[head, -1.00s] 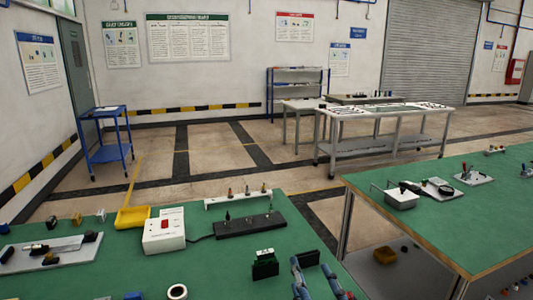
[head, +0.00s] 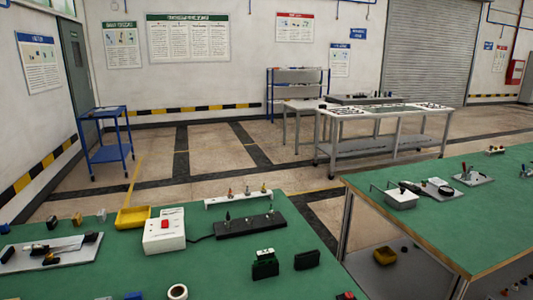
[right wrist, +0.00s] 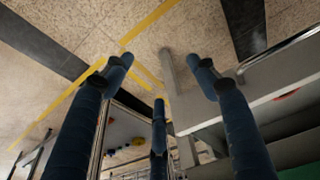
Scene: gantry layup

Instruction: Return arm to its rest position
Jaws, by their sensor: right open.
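My right gripper (right wrist: 160,85) shows in the right wrist view with its blue fingers spread apart and nothing between them. Beyond the fingers are the floor and the legs and side of a bench. In the head view no gripper is visible now. My left gripper is in neither view.
A green-topped bench (head: 110,270) in front holds a white box with a red switch (head: 164,231), a yellow bin (head: 133,217), a black strip (head: 249,225) with small upright pieces, and dark blocks (head: 306,260). A second green bench (head: 470,215) stands right, across a gap.

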